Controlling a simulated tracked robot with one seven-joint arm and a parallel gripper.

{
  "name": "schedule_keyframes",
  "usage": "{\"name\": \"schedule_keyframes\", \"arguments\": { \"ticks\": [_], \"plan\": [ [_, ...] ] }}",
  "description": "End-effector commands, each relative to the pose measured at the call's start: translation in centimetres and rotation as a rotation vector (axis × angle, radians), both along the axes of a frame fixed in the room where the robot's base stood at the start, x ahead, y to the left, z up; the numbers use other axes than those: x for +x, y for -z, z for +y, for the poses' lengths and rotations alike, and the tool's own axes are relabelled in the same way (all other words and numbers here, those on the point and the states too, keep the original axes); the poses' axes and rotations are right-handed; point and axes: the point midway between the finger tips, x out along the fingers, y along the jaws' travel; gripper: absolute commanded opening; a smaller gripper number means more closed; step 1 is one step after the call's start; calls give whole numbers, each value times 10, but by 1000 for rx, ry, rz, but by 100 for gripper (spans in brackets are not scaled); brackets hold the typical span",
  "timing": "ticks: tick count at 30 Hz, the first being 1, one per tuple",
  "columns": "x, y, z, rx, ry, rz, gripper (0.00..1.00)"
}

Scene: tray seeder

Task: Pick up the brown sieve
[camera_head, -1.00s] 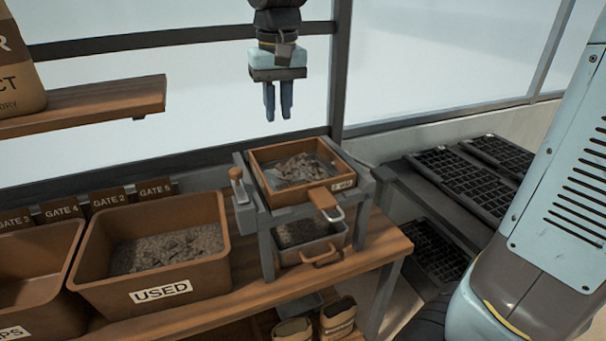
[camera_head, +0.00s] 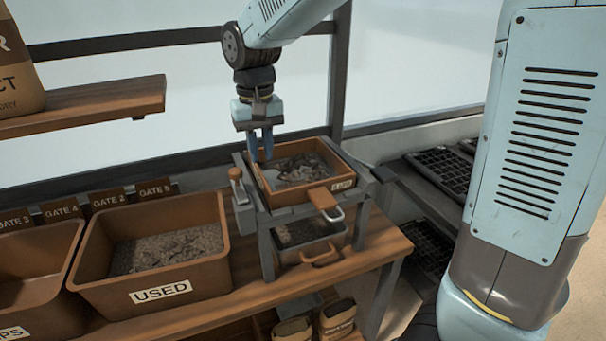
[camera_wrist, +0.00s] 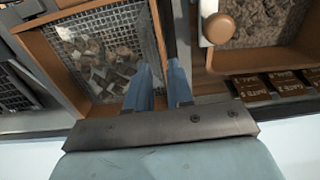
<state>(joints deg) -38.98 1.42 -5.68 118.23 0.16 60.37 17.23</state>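The brown sieve (camera_head: 290,196) is a square, brown-walled box with a mesh floor and dark clumps in it. It sits level on top of a grey stand (camera_head: 263,238), its tab handle (camera_head: 323,198) toward the front. My gripper (camera_head: 261,157) is open and points down at the sieve's left wall. In the wrist view my gripper (camera_wrist: 159,64) has one finger over the mesh side of the sieve (camera_wrist: 48,62) and the other on the outer side, with the wall between them. I cannot tell whether either finger touches it.
A grey drawer (camera_head: 310,250) with a brown handle sits below the sieve. A knobbed lever (camera_head: 236,175) stands close on the left; its knob (camera_wrist: 220,29) shows in the wrist view. The USED bin (camera_head: 98,278) is further left. Black seed trays (camera_head: 440,168) lie at the right.

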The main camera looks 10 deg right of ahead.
Motion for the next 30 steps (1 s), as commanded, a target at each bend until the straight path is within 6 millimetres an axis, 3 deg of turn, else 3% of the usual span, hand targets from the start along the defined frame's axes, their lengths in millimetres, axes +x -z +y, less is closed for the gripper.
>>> {"name": "schedule_keyframes", "arguments": {
  "ticks": [12, 21, 27, 30],
  "plan": [
    [3, 47, 5, 0, 0, 1, 21],
    [3, 51, 5, 1, -1, 0, 21],
    [3, 50, 5, 1, -1, 0, 2],
    [3, 50, 5, 1, -1, 0, 0]
  ]
}}
